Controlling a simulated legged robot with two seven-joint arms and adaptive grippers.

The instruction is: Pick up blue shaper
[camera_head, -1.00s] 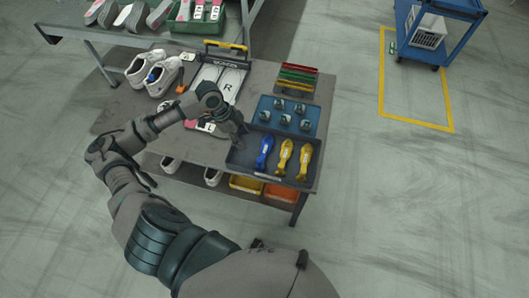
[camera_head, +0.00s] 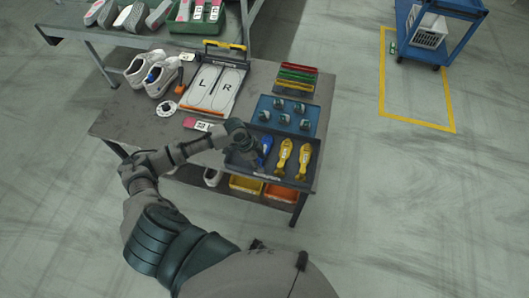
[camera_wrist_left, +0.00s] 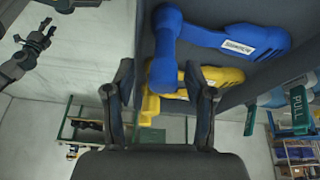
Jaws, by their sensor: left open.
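The blue shaper (camera_head: 266,143) lies in a dark tray (camera_head: 296,185) at the near right of the table, left of two yellow shapers (camera_head: 284,157) (camera_head: 304,160). My left gripper (camera_head: 257,161) is over the tray's left part and hides some of the blue shaper. In the left wrist view the blue shaper (camera_wrist_left: 215,38), with a white label, lies beyond the open fingers of my left gripper (camera_wrist_left: 163,82). A dark gripper, apparently my right one (camera_wrist_left: 38,42), is at the upper left, too small to judge.
A blue tray (camera_head: 287,103) with several small parts sits behind the dark tray. A board marked L and R (camera_head: 214,88) and white shoes (camera_head: 150,75) stand further left. A blue cart (camera_head: 450,30) stands on the floor at the far right.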

